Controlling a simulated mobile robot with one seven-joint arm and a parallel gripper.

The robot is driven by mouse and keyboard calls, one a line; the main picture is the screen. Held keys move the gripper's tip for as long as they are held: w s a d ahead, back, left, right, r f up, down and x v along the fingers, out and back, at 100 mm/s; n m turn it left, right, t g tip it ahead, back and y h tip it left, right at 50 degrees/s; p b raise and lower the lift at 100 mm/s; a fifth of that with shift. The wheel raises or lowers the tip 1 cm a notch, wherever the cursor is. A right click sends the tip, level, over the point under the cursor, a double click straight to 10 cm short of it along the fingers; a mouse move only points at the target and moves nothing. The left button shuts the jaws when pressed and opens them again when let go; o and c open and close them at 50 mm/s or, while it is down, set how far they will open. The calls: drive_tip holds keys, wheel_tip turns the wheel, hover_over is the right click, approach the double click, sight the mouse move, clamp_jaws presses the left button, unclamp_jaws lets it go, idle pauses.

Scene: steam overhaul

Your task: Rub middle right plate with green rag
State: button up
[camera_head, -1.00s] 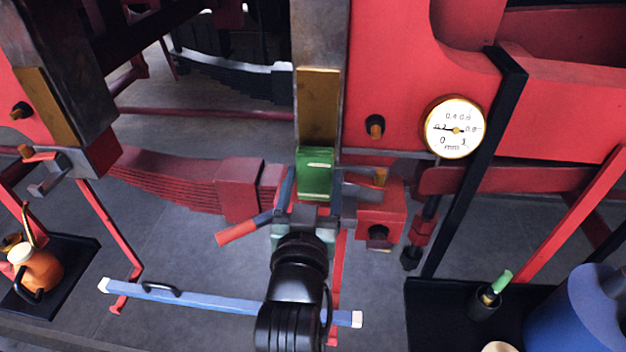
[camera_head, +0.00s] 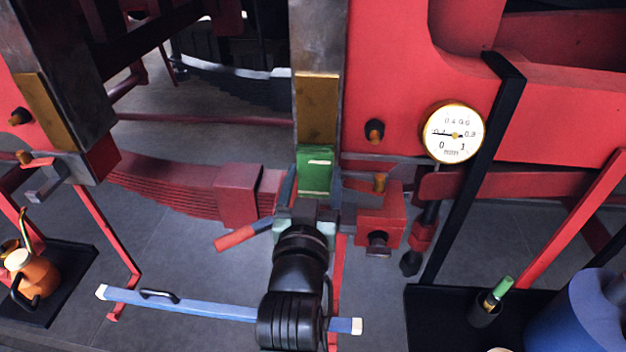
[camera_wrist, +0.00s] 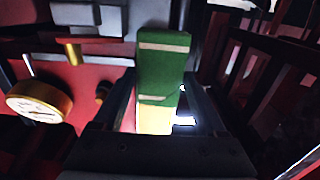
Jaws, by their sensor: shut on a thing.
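The green rag (camera_head: 316,170) is a folded green block with pale stripes. My gripper (camera_head: 313,183) is shut on it, with a finger on each side. The rag also shows upright between the dark fingers in the wrist view (camera_wrist: 163,75). The middle right plate (camera_head: 317,108) is a brownish brass plate on the grey upright post. The rag's top edge lies at the plate's lower edge in the head view. I cannot tell whether they touch. Another brass plate (camera_head: 48,108) is on the left post.
A dial gauge (camera_head: 454,133) and a black bar (camera_head: 470,165) stand to the right. A red block (camera_head: 381,215) with an orange peg is close right of my gripper. A red leaf spring (camera_head: 170,185) lies left. A blue bar (camera_head: 200,304) crosses below.

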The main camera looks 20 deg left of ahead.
sight(314, 155)
drive_tip(key=shift+r, duration=0.1)
drive_tip(key=shift+s+r+p, duration=0.1)
drive_tip(key=shift+r+p, duration=1.65)
drive_tip(key=shift+r, duration=0.25)
drive_tip(key=shift+f+b, duration=1.85)
drive_tip(key=shift+f, duration=0.3)
drive_tip(key=shift+s+d+p, duration=0.15)
drive_tip(key=shift+s+p, duration=0.15)
drive_tip(key=shift+v, duration=2.4)
drive_tip(key=shift+r, duration=0.1)
